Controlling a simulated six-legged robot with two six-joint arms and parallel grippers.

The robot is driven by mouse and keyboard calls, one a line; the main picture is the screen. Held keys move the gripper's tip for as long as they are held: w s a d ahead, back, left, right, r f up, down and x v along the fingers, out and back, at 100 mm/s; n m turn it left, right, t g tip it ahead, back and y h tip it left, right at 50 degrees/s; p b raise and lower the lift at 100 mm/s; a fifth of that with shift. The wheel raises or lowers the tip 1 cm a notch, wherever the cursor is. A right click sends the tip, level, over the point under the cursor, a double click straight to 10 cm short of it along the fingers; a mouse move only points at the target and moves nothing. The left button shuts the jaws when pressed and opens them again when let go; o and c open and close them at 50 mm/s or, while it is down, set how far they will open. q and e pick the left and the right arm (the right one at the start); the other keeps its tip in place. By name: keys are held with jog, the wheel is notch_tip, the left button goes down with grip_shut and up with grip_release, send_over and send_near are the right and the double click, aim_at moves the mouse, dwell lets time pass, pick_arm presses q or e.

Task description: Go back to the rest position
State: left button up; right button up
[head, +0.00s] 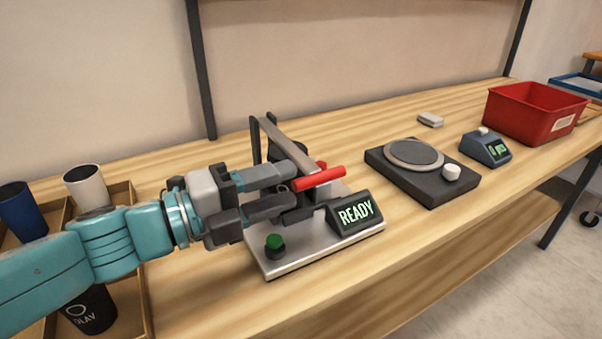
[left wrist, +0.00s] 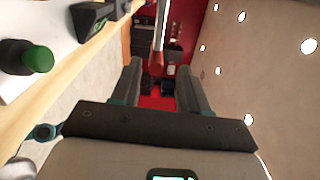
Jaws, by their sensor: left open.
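My left gripper (head: 291,187) reaches in from the left over the laser marker's pale base plate (head: 300,256). Its two dark fingers are apart, with the marker's red handle (head: 320,178) just beyond their tips. In the left wrist view the fingers (left wrist: 160,82) stand either side of a rod with a red end (left wrist: 156,62); whether they touch it I cannot tell. The marker's display (head: 356,213) reads READY in green. A green button (head: 274,242) sits at the plate's front left. My right gripper is in neither view.
A wooden tray (head: 137,268) at left holds a blue cup (head: 22,212), a white cup (head: 87,187) and a black cup (head: 91,311), partly behind my left arm. Right are a dark round-plate device (head: 422,172), a small blue display unit (head: 486,148) and a red bin (head: 531,112).

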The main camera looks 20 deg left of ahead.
pick_arm(q)
jog(key=shift+v, duration=1.25)
